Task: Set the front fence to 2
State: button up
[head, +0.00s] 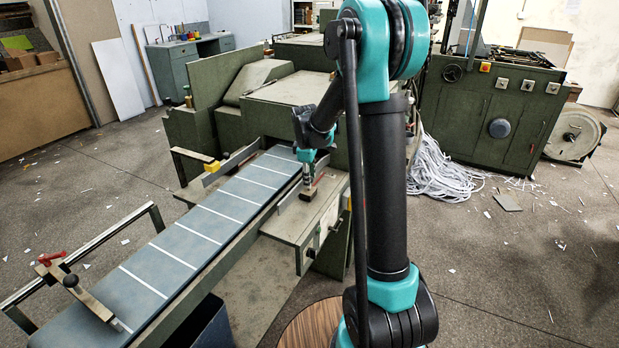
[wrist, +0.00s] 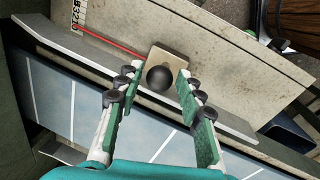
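My gripper (head: 308,180) is over the side table of the feeder. In the wrist view my gripper (wrist: 160,72) is open, with its green-padded fingers on either side of a black ball knob (wrist: 160,78). No contact with the knob is clear. The knob stands on a beige block (wrist: 168,56) on the table, beside the long grey front fence (wrist: 92,42). A thin red line (wrist: 112,43) runs from the block toward a pale number scale (wrist: 82,14) at the upper left. The scale is partly cut off, and I cannot tell which number the line marks.
The blue belt (head: 205,222) with white cross stripes runs alongside the fence. A second fence (head: 232,162) with a yellow block (head: 211,167) is across the belt. The side table (wrist: 235,58) is otherwise mostly clear.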

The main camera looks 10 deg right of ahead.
grip_shut()
jog(key=shift+s+d, duration=0.3)
jog(key=shift+d, duration=0.15)
jog(key=shift+o, duration=1.9)
grip_release()
notch_tip(320, 180, up, 12)
jog(key=s+a, duration=0.1)
jog(key=s, duration=0.1)
jog(key=shift+f, duration=0.1)
